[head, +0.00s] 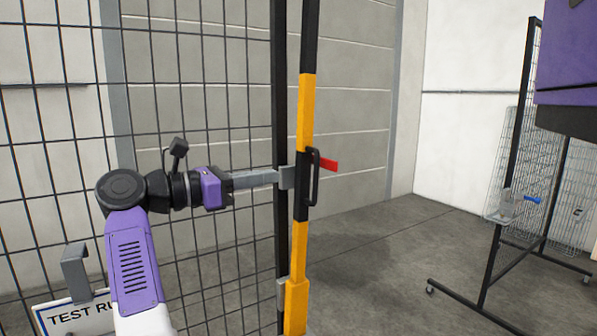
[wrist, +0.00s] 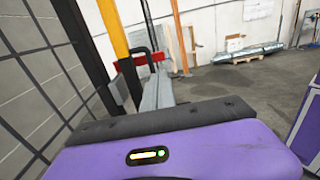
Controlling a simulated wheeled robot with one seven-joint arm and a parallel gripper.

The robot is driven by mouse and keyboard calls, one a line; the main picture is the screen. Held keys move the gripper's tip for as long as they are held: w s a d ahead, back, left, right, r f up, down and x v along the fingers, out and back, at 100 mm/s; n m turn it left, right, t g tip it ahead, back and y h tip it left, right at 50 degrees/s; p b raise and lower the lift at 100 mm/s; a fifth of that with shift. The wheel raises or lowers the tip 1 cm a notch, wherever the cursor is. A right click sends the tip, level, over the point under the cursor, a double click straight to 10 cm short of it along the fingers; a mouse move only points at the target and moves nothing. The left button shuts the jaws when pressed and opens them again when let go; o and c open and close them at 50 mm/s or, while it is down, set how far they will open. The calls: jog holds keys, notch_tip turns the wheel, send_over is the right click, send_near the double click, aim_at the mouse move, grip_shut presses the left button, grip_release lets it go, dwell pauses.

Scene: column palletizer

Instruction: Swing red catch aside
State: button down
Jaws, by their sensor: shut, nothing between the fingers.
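The red catch (head: 328,165) is a short flat bar showing to the right of the black handle (head: 314,178) on the yellow-and-black gate post (head: 301,240). It sits roughly level and its left part is hidden behind the post and handle. In the wrist view the red catch (wrist: 125,64) lies just past the fingertips, across the yellow post. My gripper (head: 277,178) is shut and empty, reaching level from the left with its tips at a grey bracket beside the post. Its grey fingers also show in the wrist view (wrist: 157,88). I cannot tell whether they touch the catch.
A black mesh fence (head: 210,80) fills the left, close behind my arm. A white sign (head: 75,315) hangs at the lower left. A wheeled black frame (head: 500,235) with a blue-handled item stands at the right. The grey floor between post and frame is clear.

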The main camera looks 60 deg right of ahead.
aim_at(331, 167)
jog(key=p+x, duration=0.5)
jog(key=x, duration=0.7)
jog(key=shift+s+d+r+p, duration=0.2)
jog(key=shift+p, duration=0.15)
jog(key=shift+s+d+f, duration=0.1)
jog(key=shift+s+d, duration=0.1)
jog(key=shift+d, duration=0.2)
jog(key=shift+f, duration=0.1)
